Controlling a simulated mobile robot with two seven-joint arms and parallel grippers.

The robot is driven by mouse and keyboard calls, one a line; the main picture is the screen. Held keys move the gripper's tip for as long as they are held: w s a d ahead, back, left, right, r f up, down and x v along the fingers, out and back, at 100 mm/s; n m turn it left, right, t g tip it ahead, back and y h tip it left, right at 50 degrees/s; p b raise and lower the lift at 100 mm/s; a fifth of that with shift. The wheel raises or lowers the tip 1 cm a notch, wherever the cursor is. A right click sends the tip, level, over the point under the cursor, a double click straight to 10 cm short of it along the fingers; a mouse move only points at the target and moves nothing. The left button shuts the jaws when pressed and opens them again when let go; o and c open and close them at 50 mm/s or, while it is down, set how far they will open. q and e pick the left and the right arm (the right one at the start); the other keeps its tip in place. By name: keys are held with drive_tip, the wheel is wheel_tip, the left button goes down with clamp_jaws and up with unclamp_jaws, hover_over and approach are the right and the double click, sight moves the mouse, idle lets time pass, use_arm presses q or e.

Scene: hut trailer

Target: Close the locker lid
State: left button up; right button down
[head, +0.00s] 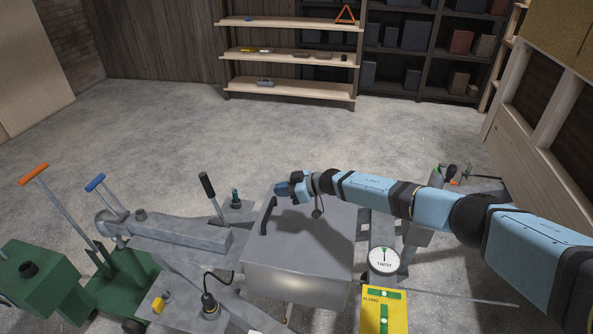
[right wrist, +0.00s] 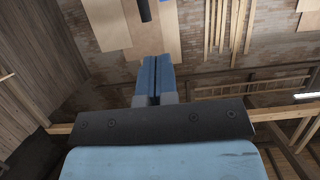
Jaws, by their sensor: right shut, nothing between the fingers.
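The grey metal locker (head: 298,283) stands at the middle front of the head view. Its flat grey lid (head: 318,240) lies over the top, with a dark bar handle (head: 268,214) along the left side. I cannot tell whether the lid is fully down. My right gripper (head: 281,189) is at the lid's far left corner, beyond the handle, shut and empty. In the right wrist view its blue fingers (right wrist: 156,78) are together, pointing towards a brick wall. I cannot tell if it touches the lid. My left gripper is out of view.
A black-gripped lever (head: 207,185) stands left of the locker on the grey trailer frame (head: 180,240). A round dial (head: 383,260) and a yellow panel (head: 383,312) are at right. A dark rod end (right wrist: 144,10) shows in the wrist view. The floor behind is clear.

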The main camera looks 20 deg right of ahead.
sight(270, 207)
drive_tip(key=shift+g+h, duration=0.5)
drive_tip(key=shift+h, duration=0.4)
drive_tip(key=f, duration=0.1)
drive_tip(key=a+f, duration=0.1)
drive_tip(key=f, duration=0.1)
drive_tip(key=w+a+f, duration=0.1)
drive_tip(key=f, duration=0.1)
drive_tip(key=shift+w+a+f+h, duration=0.15)
drive_tip(key=shift+f+h, duration=0.15)
drive_tip(key=shift+f, duration=0.4)
drive_tip(key=shift+s+f, duration=0.2)
drive_tip(key=shift+s, duration=0.05)
